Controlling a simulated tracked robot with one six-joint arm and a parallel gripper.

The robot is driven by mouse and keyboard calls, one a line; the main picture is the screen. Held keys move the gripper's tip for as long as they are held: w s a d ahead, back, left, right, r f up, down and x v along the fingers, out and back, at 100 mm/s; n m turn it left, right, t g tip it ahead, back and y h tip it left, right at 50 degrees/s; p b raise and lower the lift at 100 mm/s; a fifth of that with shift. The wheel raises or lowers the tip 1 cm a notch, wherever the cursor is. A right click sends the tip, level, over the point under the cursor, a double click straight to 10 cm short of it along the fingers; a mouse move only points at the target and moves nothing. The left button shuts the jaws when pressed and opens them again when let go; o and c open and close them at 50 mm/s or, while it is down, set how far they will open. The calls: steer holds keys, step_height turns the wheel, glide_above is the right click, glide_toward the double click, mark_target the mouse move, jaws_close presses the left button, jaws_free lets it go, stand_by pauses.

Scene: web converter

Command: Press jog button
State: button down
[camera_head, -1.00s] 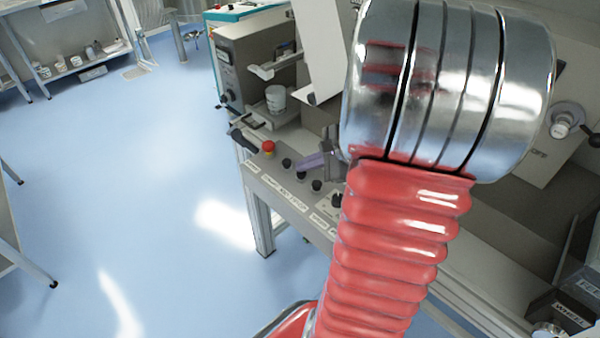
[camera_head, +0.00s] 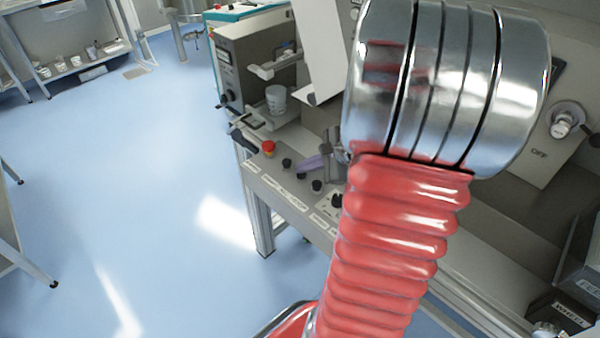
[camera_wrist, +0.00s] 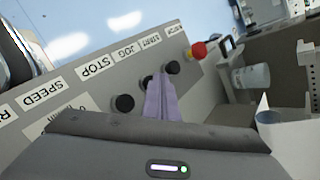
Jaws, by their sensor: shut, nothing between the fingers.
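The jog button (camera_wrist: 147,83) is a black round button, partly hidden behind the fingers in the wrist view; it lines up with the JOG label (camera_wrist: 128,50). In the head view the jog button (camera_head: 301,176) is small and dark, just below the fingertips. My gripper (camera_wrist: 161,80) has purple fingers, shut and empty. The tips overlap the right edge of the jog button in the wrist view, between it and the black start button (camera_wrist: 172,67). I cannot tell if they touch. In the head view my gripper (camera_head: 300,168) is over the panel, pointing left.
The black stop button (camera_wrist: 122,103) is on one side of the jog button. A red mushroom button (camera_wrist: 198,50) is beyond the start button. Open blue floor (camera_head: 130,180) lies to the left.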

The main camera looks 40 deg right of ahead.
mark_target(305, 176)
steer(key=shift+r, duration=1.1)
step_height(305, 176, up, 5)
steer(key=shift+f, duration=0.15)
stand_by(0.4)
stand_by(0.7)
